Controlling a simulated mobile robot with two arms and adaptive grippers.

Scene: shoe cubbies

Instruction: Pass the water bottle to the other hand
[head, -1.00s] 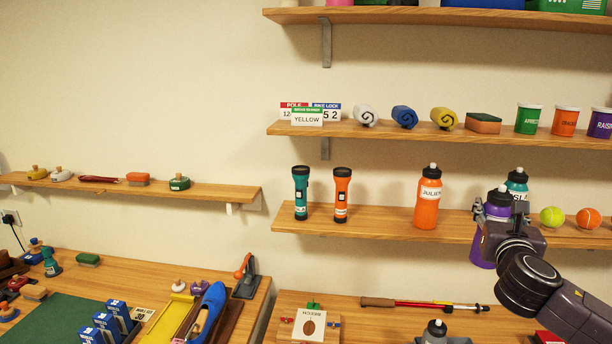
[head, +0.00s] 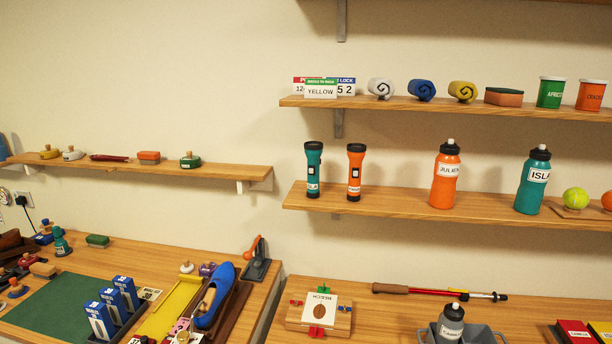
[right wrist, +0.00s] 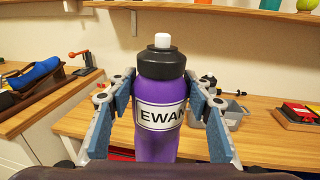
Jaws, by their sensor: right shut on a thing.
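A purple water bottle (right wrist: 160,98) with a black cap, a white spout and a label reading "EWAN" stands upright in the right wrist view. My right gripper (right wrist: 160,105) is shut on it, one finger against each side. The bottle is held in front of the wooden workbench and does not show in the head view now. My right gripper is also out of the head view. My left gripper is in neither view.
An orange bottle (head: 446,178) and a teal bottle (head: 533,182) stand on the middle shelf (head: 400,203). A grey bottle (head: 450,325) stands in a grey tray (head: 484,334) on the bench. Two flashlights stand left on that shelf. The wall between the shelves is bare.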

